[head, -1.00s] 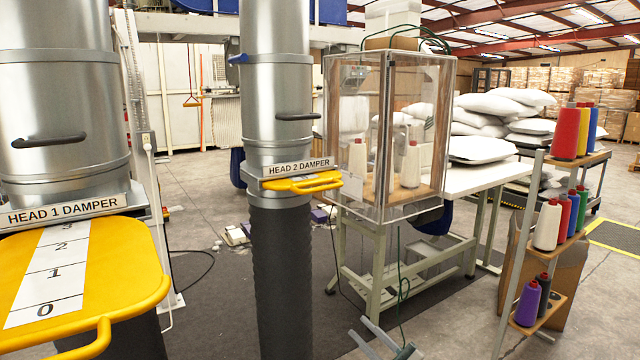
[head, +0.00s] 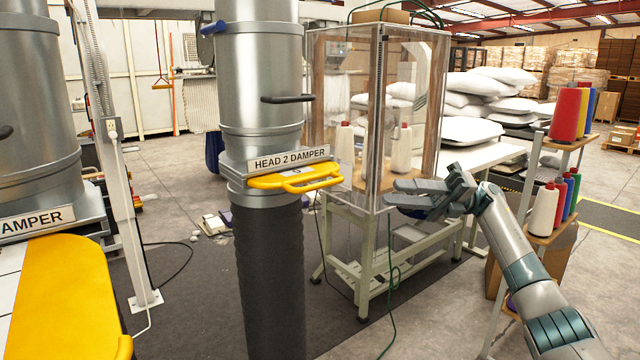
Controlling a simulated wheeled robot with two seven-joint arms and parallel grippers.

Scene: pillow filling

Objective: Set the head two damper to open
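The head two damper is a yellow slide plate with a loop handle (head: 312,181), set in a collar on the middle metal duct. A "HEAD 2 DAMPER" label (head: 288,160) is above it. Only a short part of the plate sticks out of the collar, with a small white mark on top that is too small to read surely. My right gripper (head: 391,194) is to the right of the handle, apart from it, in front of the clear cabinet. Its fingers point left, spread with a gap, and hold nothing. My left gripper is not in view.
The head one damper plate (head: 60,300), yellow and pulled far out, is at the lower left. A clear cabinet (head: 345,110) on a table stands behind my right gripper. A thread rack (head: 545,240) is at the right. A dark flexible hose (head: 270,280) hangs below the head two collar.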

